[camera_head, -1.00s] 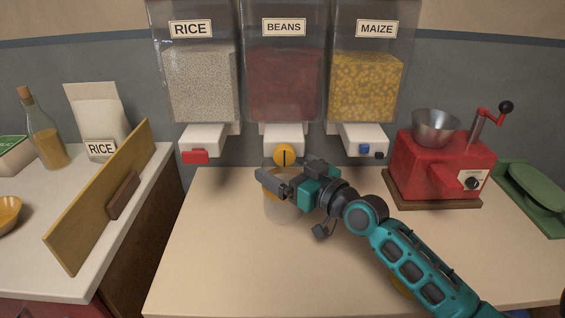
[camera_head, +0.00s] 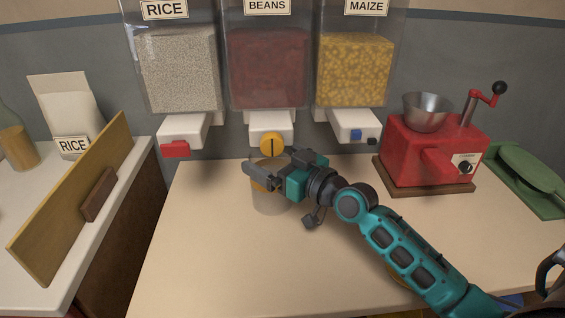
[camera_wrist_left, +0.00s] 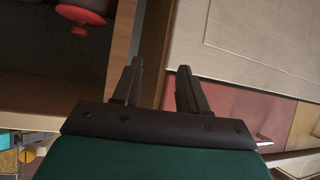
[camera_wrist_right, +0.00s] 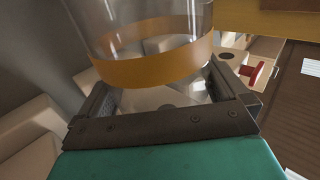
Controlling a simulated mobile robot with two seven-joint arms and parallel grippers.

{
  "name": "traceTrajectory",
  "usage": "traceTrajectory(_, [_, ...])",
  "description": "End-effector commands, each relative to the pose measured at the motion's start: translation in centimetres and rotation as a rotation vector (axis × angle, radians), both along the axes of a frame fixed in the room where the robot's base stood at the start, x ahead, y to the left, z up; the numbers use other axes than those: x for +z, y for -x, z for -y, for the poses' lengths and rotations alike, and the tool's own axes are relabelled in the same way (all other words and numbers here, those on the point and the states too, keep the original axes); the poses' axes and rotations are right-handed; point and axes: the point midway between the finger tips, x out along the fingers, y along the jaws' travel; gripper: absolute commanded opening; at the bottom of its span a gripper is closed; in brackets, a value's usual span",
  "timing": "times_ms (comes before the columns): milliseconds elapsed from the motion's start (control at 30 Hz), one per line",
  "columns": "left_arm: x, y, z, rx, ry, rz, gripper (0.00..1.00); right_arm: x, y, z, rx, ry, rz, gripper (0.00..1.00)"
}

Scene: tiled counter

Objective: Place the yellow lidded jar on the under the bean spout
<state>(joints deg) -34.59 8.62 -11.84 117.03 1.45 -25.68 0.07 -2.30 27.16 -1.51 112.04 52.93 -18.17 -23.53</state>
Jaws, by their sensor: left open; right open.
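The clear jar (camera_head: 271,198) with a yellow band stands upright on the counter, below and slightly in front of the bean spout (camera_head: 270,128) with its round orange knob (camera_head: 272,144). My right gripper (camera_head: 258,175) is open at the top of the jar and hides part of it. In the right wrist view the jar's yellow band (camera_wrist_right: 155,68) is close above the open fingers (camera_wrist_right: 165,100); whether they touch it I cannot tell. My left gripper (camera_wrist_left: 158,85) is open and empty, away from the jar.
Rice (camera_head: 182,135) and maize (camera_head: 352,125) spouts flank the bean spout. A yellow thing (camera_head: 398,275) is partly hidden behind my right arm. The counter's left front is clear.

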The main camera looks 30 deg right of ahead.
Motion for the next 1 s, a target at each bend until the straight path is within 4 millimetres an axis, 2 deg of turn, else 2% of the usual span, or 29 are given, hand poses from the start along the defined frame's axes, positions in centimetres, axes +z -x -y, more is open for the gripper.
traceTrajectory(167, [-0.1, 0.2, -0.2, 0.004, -0.004, -0.003, 0.43, 0.1, 1.4, 0.5, -0.002, 0.001, -0.001, 1.00])
traceTrajectory(700, [-0.3, -0.3, -0.1, 0.002, 0.000, 0.004, 0.43, 0.0, 9.1, 3.1, 0.002, 0.003, -0.002, 1.00])
traceTrajectory(1000, [-0.1, -0.6, 0.2, -0.002, 0.004, 0.010, 0.43, 0.1, 11.1, 3.8, 0.001, 0.001, 0.000, 1.00])
